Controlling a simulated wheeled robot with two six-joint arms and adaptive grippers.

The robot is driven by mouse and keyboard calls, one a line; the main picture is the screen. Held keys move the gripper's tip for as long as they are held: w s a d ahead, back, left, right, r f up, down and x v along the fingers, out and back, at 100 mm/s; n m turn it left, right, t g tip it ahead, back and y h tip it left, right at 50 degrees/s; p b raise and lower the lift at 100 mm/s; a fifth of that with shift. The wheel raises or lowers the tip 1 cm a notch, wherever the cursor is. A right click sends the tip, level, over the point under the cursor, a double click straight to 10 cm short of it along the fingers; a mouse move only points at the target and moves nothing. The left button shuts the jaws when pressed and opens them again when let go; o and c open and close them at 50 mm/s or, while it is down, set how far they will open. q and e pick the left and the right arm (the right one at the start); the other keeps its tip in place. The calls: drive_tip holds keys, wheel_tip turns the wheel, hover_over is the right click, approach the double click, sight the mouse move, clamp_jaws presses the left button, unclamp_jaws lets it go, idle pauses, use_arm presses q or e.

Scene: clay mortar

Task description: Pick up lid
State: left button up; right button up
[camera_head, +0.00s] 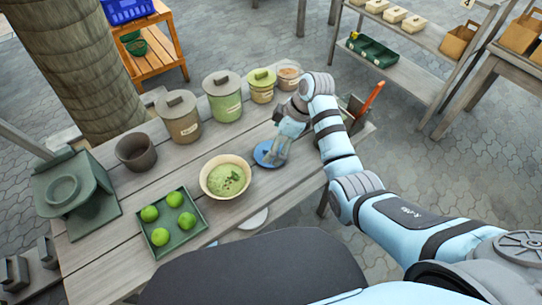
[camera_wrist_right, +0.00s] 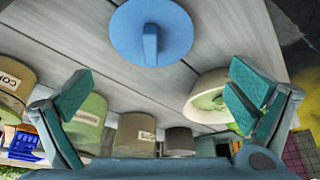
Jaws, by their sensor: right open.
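The blue lid (camera_head: 262,155) lies flat on the wooden table, to the right of the bowl of green soup. In the right wrist view the round blue lid (camera_wrist_right: 170,30) is at the top middle, with its upright bar handle toward me. The lid lies beyond the fingertips. My left gripper is in neither view.
The soup bowl (camera_head: 227,177) stands just left of the lid; lidded canisters (camera_head: 180,118) stand along the back edge. A green tray (camera_head: 172,222) with limes, a dark pot (camera_head: 137,152) and a green scale (camera_head: 75,190) are further left. Bare planks surround the lid.

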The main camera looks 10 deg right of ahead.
sight(262, 149)
drive_tip(key=f, duration=0.2)
drive_tip(key=w+f+b, duration=0.1)
drive_tip(key=f, duration=0.1)
drive_tip(key=shift+w+a+f, duration=0.1)
drive_tip(key=shift+w+f, duration=0.05)
drive_tip(key=shift+f, duration=0.1)
drive_tip(key=shift+w+x, duration=0.25)
drive_tip(key=shift+x, duration=0.7)
drive_tip(key=shift+s+r, duration=0.1)
drive_tip(key=shift+r, duration=0.05)
drive_tip(key=shift+s+r, duration=0.1)
drive_tip(key=shift+s, duration=0.05)
drive_tip(key=shift+c, duration=0.4)
drive_tip(key=shift+s, duration=0.1)
drive_tip(key=c, duration=0.3)
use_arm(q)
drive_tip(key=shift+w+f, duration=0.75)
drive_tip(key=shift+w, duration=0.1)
use_arm(e)
drive_tip(key=c, duration=0.6)
drive_tip(key=shift+o, duration=0.2)
